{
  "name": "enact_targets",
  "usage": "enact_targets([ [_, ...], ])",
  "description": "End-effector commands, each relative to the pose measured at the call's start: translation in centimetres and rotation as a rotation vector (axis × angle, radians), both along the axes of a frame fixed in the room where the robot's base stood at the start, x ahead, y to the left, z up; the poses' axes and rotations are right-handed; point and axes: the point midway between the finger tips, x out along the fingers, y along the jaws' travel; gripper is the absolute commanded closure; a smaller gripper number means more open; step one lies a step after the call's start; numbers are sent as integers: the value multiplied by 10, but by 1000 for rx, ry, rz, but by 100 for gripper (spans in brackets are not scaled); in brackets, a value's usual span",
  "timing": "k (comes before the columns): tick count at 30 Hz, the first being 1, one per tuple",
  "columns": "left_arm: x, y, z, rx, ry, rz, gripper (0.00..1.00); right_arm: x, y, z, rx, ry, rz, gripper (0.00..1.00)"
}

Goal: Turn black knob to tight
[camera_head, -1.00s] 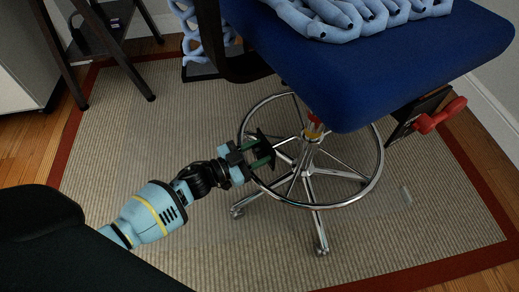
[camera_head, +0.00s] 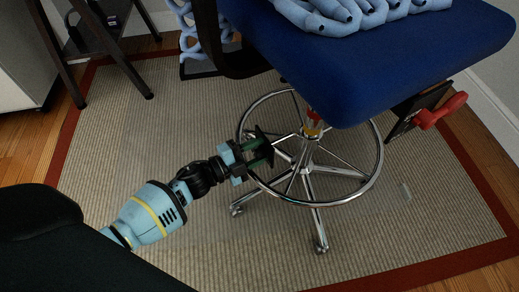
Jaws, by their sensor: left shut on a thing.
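A swivel chair with a blue seat (camera_head: 375,60) stands on the rug, with a chrome foot ring (camera_head: 345,203) around its column. My left gripper (camera_head: 263,149) is at the left side of the foot ring, under the seat. Its green fingers with black tips are closed on a small dark thing, which I take to be the black knob. The fingers and tips mostly hide the knob, so its angle and tightness cannot be told. My right gripper is not in view.
Chrome chair legs (camera_head: 317,218) spread below the ring. A red handle-like part (camera_head: 441,111) juts out under the seat at right. A dark-legged stand (camera_head: 125,62) is at upper left. The beige rug (camera_head: 130,135) is clear at left.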

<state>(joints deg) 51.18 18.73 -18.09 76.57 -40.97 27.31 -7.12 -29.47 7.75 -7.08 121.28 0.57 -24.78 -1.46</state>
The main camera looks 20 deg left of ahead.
Motion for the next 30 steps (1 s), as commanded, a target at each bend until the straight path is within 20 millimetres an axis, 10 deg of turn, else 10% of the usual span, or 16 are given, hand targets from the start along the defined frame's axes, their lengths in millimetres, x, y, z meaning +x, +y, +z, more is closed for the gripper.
enact_targets([
  [30,6,5,6,633,-473,13,82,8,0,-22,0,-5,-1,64],
])
